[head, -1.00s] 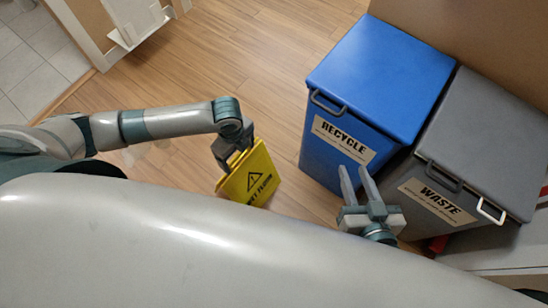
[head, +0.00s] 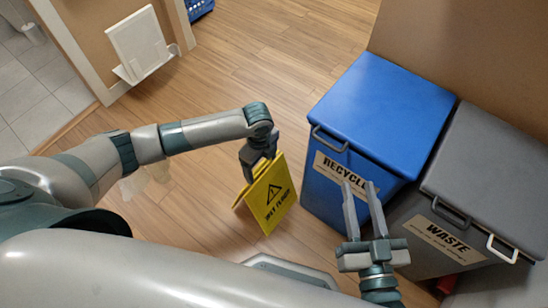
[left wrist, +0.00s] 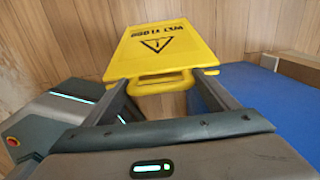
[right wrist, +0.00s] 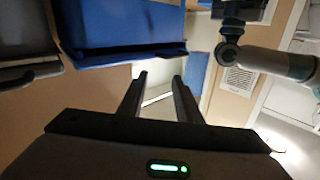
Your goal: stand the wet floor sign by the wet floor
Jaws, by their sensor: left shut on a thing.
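The yellow wet floor sign (head: 269,203) hangs from my left gripper (head: 259,163), which is shut on its top handle. It looks folded and slightly tilted, in front of the blue bin. In the left wrist view the sign (left wrist: 165,45) and its handle (left wrist: 160,83) show between the fingers (left wrist: 163,90). My right gripper (head: 359,190) is open and empty in front of the recycle bin; its fingers also show apart in the right wrist view (right wrist: 160,83). A pale blotchy patch (head: 130,186) shows on the wood floor beside my left arm, partly hidden; I cannot tell if it is wet.
A blue recycle bin (head: 375,105) and a grey waste bin (head: 490,185) stand at the right against a wall. A white wall fixture (head: 138,42) and a tiled doorway (head: 45,90) are at the upper left. The wood floor (head: 260,60) between is clear.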

